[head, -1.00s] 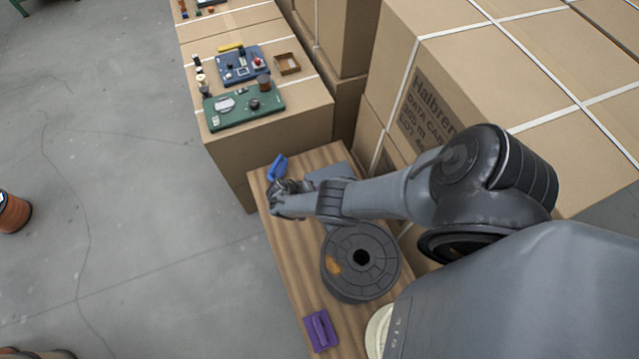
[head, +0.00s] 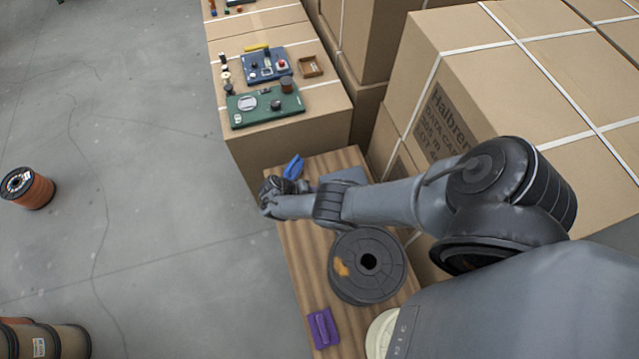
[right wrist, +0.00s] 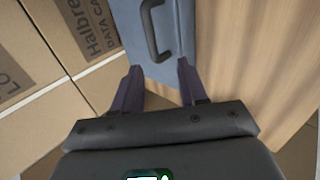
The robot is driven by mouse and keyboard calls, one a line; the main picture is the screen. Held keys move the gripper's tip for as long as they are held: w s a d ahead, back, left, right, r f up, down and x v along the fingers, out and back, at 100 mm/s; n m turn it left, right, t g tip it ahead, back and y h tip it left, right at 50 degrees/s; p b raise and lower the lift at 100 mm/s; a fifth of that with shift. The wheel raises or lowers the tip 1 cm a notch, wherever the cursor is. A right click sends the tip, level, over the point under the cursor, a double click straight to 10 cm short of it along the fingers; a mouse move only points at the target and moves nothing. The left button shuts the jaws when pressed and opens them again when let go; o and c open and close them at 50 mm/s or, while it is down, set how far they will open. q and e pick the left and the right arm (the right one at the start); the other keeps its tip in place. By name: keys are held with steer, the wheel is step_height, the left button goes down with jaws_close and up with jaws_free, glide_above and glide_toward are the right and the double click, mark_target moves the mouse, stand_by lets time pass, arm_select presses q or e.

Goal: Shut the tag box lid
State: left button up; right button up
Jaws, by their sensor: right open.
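A blue-grey box (head: 345,175), which I take to be the tag box, sits at the far end of the wooden tabletop, partly hidden behind my right arm. In the right wrist view its blue-grey panel (right wrist: 178,35) carries a dark handle (right wrist: 153,30). I cannot tell how far the lid is open. My right gripper (right wrist: 158,80) is open and empty, its fingertips at the panel's near edge; contact is unclear. In the head view my right wrist reaches to the table's left edge, and its fingertips are hard to make out. My left gripper is not in view.
A bright blue object (head: 293,167) lies beside my right wrist. A dark spool (head: 350,285) and a purple object (head: 322,328) are nearer on the wooden table (head: 295,255). Tall cartons (head: 470,75) stand right. A carton with green and blue panels (head: 265,105) stands beyond.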

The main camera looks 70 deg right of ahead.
steer(key=shift+v, duration=0.9)
steer(key=shift+d, duration=0.1)
